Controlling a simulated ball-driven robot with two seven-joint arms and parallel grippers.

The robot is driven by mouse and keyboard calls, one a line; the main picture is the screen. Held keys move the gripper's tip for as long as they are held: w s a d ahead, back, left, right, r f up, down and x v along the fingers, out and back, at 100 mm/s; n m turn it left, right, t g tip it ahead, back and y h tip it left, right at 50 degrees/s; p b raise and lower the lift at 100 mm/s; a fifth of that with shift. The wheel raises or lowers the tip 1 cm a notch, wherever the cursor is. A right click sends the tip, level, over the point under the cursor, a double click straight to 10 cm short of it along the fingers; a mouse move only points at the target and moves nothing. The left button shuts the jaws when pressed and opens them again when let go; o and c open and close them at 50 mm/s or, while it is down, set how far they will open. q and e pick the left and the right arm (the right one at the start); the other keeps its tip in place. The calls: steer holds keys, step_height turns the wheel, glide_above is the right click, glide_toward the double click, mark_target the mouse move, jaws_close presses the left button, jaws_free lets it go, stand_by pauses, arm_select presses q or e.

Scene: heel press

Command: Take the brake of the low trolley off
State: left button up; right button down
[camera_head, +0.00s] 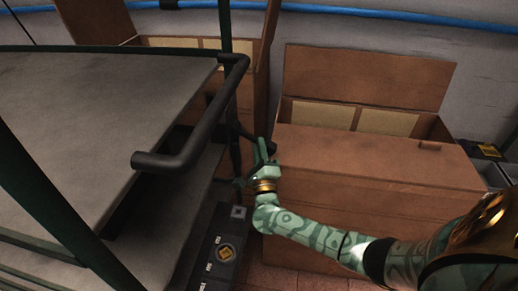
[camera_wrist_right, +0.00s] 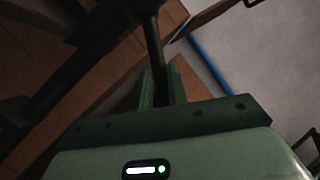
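The trolley has grey shelves (camera_head: 95,110) and a black bent handle (camera_head: 190,150) at the left of the head view. A short black lever (camera_head: 250,136) sticks out behind the handle, towards the cartons. My right gripper (camera_head: 263,151) is at the lever's outer end. In the right wrist view, a black rod (camera_wrist_right: 154,45) runs down between the two green fingers (camera_wrist_right: 161,88). The fingers are apart, with little or no gap beside the rod; whether they clamp it is unclear. A dark labelled panel (camera_head: 218,250) with a yellow diamond sits low beside the trolley. My left gripper is out of view.
A large brown carton (camera_head: 365,160) with a raised flap stands just right of my right gripper. Another open carton (camera_head: 185,42) stands behind the trolley. A blue pipe (camera_head: 400,17) runs along the wall. Brick-coloured floor (camera_head: 285,279) shows at the bottom.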

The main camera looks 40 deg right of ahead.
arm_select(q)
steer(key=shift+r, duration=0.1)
arm_select(e)
steer(key=shift+r, duration=0.1)
arm_select(q)
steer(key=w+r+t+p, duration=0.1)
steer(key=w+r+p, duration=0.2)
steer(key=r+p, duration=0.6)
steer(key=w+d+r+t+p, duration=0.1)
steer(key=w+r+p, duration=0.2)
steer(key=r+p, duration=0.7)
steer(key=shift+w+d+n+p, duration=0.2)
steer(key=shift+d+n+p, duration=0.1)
steer(key=shift+p, duration=1.05)
arm_select(e)
step_height(320, 180, up, 9)
steer(key=n+g+y, duration=0.3)
steer(key=n+y, duration=0.2)
steer(key=n, duration=0.8)
steer(key=shift+s+f, duration=0.15)
steer(key=shift+f, duration=0.05)
steer(key=c, duration=1.4)
jaws_free()
steer(key=shift+o, duration=0.2)
